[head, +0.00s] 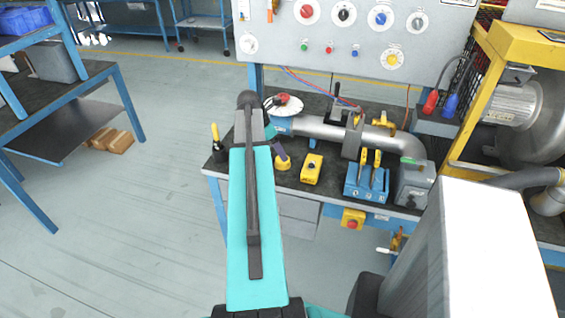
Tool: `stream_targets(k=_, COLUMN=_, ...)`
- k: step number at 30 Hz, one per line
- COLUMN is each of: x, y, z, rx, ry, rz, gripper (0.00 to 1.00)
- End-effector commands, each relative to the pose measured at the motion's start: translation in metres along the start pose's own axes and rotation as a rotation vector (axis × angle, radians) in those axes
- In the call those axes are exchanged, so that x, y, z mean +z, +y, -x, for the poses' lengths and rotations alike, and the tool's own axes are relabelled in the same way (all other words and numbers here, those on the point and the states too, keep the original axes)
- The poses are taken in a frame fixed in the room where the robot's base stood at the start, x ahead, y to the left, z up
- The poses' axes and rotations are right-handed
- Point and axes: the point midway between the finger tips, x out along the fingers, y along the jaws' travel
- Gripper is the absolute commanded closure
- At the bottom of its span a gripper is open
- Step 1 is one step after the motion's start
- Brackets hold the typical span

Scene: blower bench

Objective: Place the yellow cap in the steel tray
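A small rounded yellow piece (283,164) sits on the dark bench top just right of my teal arm link. A dark tilted piece stands over it, and I cannot tell whether it is a lever or part of my gripper. I cannot tell for certain that this yellow piece is the cap. No steel tray can be made out; my arm hides part of the bench. My gripper's fingertips cannot be made out, and its opening does not show.
The bench (312,200) carries a yellow box (312,169), blue block with yellow levers (367,183), grey pipe (318,128), white disc with red centre (287,104) and yellow-handled tool (216,140). A control panel (350,40) stands behind. Open floor lies left.

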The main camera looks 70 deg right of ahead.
Motion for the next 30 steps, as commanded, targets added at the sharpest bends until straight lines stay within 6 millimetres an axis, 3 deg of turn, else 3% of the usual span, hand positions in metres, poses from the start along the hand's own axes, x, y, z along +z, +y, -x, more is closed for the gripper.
stream_targets(k=14, x=-0.001, y=-0.001, z=-0.005, rx=0.0, ry=0.0, rz=0.001, gripper=0.33)
stream_targets(k=30, x=-0.003, y=-0.004, z=-0.048, rx=-0.001, ry=0.0, rz=0.0, gripper=0.33)
